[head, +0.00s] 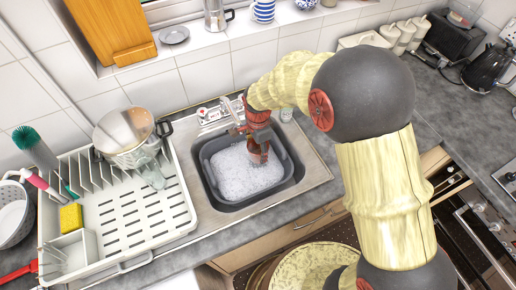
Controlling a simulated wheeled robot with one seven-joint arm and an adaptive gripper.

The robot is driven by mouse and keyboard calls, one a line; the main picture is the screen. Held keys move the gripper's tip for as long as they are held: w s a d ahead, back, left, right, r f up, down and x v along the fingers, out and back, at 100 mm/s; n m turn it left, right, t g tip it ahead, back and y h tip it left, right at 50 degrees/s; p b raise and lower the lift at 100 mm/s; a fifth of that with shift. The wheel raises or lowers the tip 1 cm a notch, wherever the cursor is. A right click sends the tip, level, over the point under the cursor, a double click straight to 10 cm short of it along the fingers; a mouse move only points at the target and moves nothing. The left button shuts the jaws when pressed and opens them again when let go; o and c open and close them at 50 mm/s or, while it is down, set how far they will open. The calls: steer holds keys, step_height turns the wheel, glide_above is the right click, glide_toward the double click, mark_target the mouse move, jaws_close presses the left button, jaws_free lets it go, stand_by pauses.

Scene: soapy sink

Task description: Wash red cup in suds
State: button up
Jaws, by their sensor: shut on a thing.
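My gripper (258,146) points down over the grey basin (207,172) in the sink, at the basin's upper right. It is shut on a small reddish thing, the red cup (258,156), at the surface of the white suds (240,175). The cup and the fingers are similar in colour, so their border is hard to make out. How deep the cup sits in the suds cannot be told.
A white dish rack (140,205) stands left of the sink, with a pot (125,130), a glass (152,175) and a yellow sponge (70,217). The tap (228,112) is behind the basin. Part of the rack's slotted floor is clear.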

steer(key=shift+f+b, duration=4.4)
steer(key=shift+f, duration=3.8)
steer(key=shift+w+d, duration=0.1)
steer(key=shift+d, duration=0.05)
